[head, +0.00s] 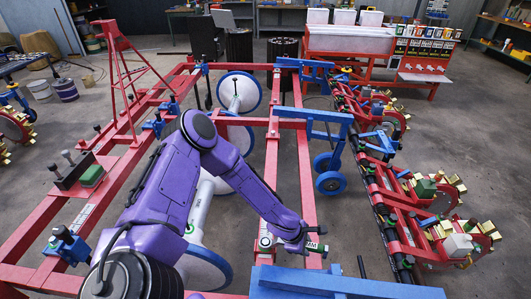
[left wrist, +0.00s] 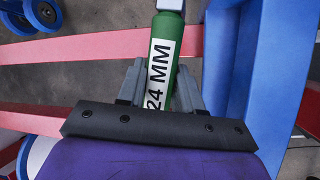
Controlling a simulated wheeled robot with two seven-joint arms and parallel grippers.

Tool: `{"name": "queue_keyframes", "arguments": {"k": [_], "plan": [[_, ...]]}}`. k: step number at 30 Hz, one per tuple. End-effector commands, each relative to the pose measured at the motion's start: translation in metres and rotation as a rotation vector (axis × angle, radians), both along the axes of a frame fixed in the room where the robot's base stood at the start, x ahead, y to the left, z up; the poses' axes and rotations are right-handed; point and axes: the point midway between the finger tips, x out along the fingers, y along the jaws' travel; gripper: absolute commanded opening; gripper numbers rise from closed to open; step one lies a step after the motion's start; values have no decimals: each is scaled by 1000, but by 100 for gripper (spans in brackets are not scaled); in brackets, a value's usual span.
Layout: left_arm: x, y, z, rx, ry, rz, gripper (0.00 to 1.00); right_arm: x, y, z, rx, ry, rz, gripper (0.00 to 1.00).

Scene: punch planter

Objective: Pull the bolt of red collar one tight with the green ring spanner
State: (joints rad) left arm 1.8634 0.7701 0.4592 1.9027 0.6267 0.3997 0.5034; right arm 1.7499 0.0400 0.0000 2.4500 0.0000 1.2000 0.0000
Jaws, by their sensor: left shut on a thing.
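My left gripper (head: 304,238) is at the end of the purple arm, over the red frame bar right of centre in the head view. In the left wrist view its two grey fingers (left wrist: 160,88) are shut on the green spanner (left wrist: 185,92), one on each side of the handle. The handle has a white label reading 24 MM. The spanner also shows in the head view as a small green piece (head: 324,247) beside the gripper. Its ring end is out of the left wrist view at the top. I cannot make out red collar one or its bolt. My right gripper is not in view.
A blue beam (head: 345,285) lies close in front of the gripper, and a blue upright (left wrist: 262,60) stands right of the spanner. Red frame bars (head: 303,170) run lengthwise. A row of red planter units (head: 420,225) stands at right. Open floor lies between.

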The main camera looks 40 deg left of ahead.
Motion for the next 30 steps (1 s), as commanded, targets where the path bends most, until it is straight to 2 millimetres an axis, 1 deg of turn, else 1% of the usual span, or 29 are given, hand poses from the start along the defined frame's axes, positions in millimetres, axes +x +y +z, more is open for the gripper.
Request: {"name": "queue_keyframes", "arguments": {"k": [1,12,19,30], "plan": [[0,0,6,0,-1,0,0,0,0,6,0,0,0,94],[0,0,29,0,0,0,0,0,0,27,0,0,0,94],[0,0,35,0,0,0,0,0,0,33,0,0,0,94],[1,0,81,0,-1,0,0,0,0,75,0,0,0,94]]}}
